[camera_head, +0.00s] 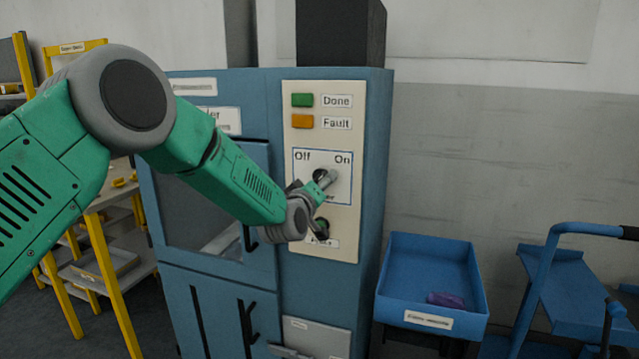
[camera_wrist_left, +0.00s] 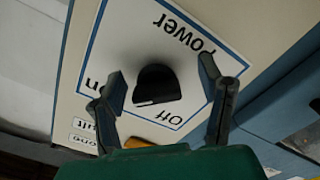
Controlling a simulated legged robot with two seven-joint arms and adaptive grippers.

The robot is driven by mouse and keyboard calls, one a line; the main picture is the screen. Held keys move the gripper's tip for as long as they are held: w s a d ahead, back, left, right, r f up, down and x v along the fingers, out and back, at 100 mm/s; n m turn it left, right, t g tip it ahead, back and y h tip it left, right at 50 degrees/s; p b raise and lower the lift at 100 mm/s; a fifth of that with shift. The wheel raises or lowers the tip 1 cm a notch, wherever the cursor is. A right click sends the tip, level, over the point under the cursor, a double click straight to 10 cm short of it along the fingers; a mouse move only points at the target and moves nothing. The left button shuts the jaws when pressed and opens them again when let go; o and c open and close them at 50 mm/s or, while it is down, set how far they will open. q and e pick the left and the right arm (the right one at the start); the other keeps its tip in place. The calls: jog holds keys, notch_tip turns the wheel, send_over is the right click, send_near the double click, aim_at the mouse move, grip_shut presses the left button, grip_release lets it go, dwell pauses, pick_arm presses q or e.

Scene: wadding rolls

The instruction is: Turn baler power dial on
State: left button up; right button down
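The baler's power dial (camera_wrist_left: 156,85) is a black knob inside a blue-bordered label on the cream panel. In the head view the dial (camera_head: 320,174) is partly hidden by my left gripper (camera_head: 318,186), below the words Off and On. In the wrist view my left gripper (camera_wrist_left: 163,97) is open, one finger on each side of the dial, with visible gaps between fingers and knob. That view shows the lettering upside down, with Off at lower right and part of On at left. My right gripper is not in view.
The panel (camera_head: 350,240) also has a green Done light (camera_head: 302,100), an orange Fault light (camera_head: 302,121) and a lower control (camera_head: 321,228) close under my gripper. A blue bin (camera_head: 430,270) stands at right, a blue cart (camera_head: 570,285) beyond it, and yellow shelving (camera_head: 105,270) at left.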

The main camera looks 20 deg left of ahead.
pick_arm(q)
jog(key=shift+a+r, duration=0.1)
jog(key=shift+r, duration=0.3)
jog(key=shift+s, duration=0.1)
jog(key=s, duration=1.1)
jog(key=shift+s+a+f, duration=0.15)
jog(key=shift+s+a, duration=0.05)
jog(key=shift+s, duration=0.1)
